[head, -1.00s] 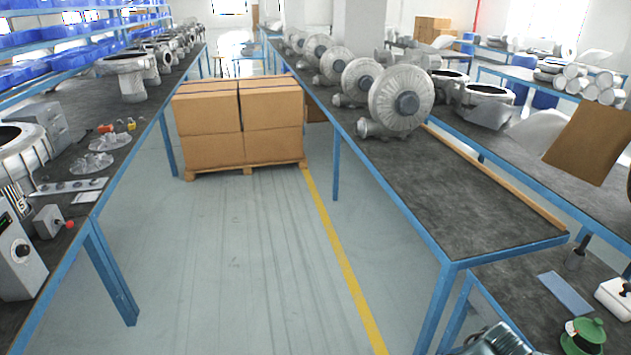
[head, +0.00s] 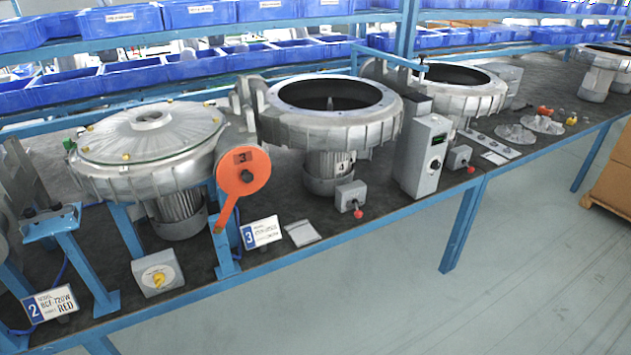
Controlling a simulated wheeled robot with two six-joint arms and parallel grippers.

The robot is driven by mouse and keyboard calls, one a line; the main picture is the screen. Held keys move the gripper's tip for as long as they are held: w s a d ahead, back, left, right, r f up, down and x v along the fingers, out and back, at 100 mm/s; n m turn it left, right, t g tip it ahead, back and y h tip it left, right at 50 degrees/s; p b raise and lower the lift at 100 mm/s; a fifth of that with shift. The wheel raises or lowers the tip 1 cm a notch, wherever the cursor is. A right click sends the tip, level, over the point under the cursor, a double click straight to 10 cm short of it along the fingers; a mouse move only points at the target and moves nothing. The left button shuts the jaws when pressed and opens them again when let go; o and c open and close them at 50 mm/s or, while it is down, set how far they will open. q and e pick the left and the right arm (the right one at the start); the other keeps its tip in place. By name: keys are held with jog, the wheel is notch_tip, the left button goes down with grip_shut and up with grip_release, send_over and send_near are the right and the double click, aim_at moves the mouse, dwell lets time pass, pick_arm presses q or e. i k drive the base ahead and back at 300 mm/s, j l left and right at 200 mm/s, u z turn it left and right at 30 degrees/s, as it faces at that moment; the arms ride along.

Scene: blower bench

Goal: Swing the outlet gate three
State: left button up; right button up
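An orange gate plate (head: 257,163) marked "3" stands at the right side of a covered blower (head: 150,135) on the bench. It has a dark knob or pivot at its middle, and its orange arm (head: 226,214) points down and slightly left. A placard (head: 262,232) with a blue "3" stands just below and right of it. What lies behind the plate is hidden. Neither of my grippers shows in the head view.
An open blower housing (head: 330,108) marked 4 stands right of the gate. A grey box with a yellow knob (head: 158,273) and a "2" placard (head: 50,304) are at left. A control box (head: 424,157) stands farther right. The floor (head: 420,310) in front is clear.

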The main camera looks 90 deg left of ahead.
aim_at(243, 171)
jog(key=k+u, duration=0.15)
jog(key=u, duration=3.15)
